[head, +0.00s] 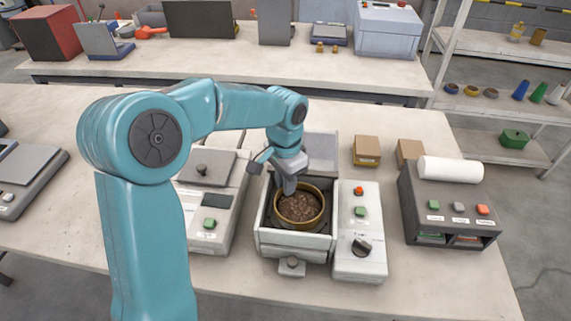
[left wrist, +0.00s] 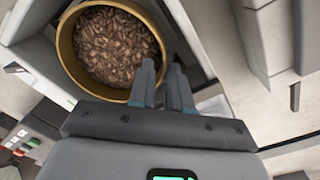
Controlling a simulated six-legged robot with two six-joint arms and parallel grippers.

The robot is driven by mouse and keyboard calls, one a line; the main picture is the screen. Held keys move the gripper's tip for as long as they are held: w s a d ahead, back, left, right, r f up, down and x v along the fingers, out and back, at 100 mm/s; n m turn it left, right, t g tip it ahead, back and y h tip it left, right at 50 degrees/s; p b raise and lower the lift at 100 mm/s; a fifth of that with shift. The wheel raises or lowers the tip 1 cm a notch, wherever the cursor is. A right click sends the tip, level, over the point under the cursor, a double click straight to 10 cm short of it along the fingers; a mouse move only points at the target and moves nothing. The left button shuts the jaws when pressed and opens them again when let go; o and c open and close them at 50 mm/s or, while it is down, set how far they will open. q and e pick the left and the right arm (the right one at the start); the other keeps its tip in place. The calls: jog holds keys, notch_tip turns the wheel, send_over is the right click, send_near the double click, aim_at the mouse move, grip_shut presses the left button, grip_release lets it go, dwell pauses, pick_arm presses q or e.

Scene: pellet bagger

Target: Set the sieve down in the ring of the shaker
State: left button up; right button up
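The sieve is a round, brass-coloured pan (head: 323,204) filled with brown pellets. It sits level at the shaker (head: 292,243), a pale open box, with a dark ring around its base. I cannot tell whether it rests in the ring or hangs just above it. My left gripper (head: 289,188) points down at the sieve's far-left rim. In the left wrist view the sieve (left wrist: 65,45) fills the upper left, and the fingers of my left gripper (left wrist: 163,75) stand close together on either side of its rim, seemingly shut on it. My right gripper is not in view.
A control box (head: 359,261) with buttons and a knob stands right of the shaker. A scale (head: 206,204) stands left, and a dark sealer with a white roll (head: 450,170) at the right. Small cartons (head: 367,150) lie behind. The table's front right is clear.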

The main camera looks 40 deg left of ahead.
pick_arm(q)
notch_tip(320, 180, up, 10)
jog(key=shift+r, duration=0.15)
jog(key=shift+a, duration=0.15)
dwell(0.3)
